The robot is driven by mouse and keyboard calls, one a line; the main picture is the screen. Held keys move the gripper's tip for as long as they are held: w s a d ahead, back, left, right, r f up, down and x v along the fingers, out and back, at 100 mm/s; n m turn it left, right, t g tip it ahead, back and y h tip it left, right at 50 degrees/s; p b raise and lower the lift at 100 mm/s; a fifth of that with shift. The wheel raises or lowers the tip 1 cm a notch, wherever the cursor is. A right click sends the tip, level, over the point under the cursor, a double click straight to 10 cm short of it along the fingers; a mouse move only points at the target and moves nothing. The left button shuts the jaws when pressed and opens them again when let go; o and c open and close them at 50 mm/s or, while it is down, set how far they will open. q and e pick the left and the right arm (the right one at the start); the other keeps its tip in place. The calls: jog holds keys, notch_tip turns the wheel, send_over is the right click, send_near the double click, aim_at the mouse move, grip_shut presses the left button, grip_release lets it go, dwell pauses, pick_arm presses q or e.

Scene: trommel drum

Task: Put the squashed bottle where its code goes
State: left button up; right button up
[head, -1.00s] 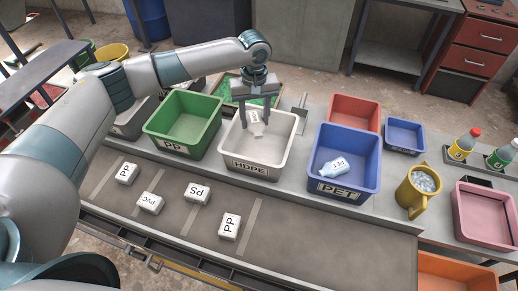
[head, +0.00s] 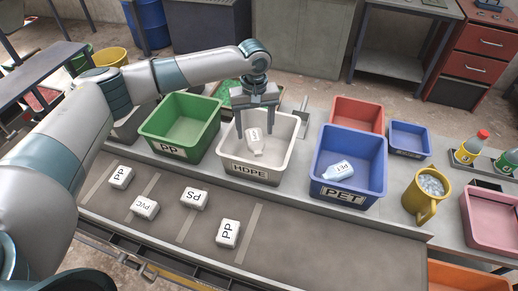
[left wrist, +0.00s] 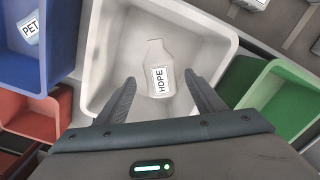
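The squashed bottle (head: 254,141), pale and labelled HDPE, lies in the white HDPE bin (head: 226,149). In the left wrist view the bottle (left wrist: 159,62) lies on the floor of the white bin (left wrist: 95,55), its label facing up. My left gripper (head: 255,135) is above that bin with its fingers spread; in the left wrist view the fingers (left wrist: 160,88) stand apart on either side of the bottle, with nothing between them that I can see held. My right gripper is not in view.
A green PP bin (head: 160,145) stands left of the white bin and a blue PET bin (head: 322,179) with a PET bottle (head: 338,171) stands right. Labelled white blocks (head: 228,233) lie on the belt (head: 300,250). A yellow mug (head: 424,197) stands farther right.

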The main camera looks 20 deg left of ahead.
pick_arm(q)
jog(key=shift+r, duration=0.1)
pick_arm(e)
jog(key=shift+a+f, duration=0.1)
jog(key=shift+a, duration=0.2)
pick_arm(q)
jog(key=shift+r+b, duration=0.35)
jog(key=shift+r, duration=0.25)
notch_tip(320, 180, up, 16)
jog(key=b, duration=0.4)
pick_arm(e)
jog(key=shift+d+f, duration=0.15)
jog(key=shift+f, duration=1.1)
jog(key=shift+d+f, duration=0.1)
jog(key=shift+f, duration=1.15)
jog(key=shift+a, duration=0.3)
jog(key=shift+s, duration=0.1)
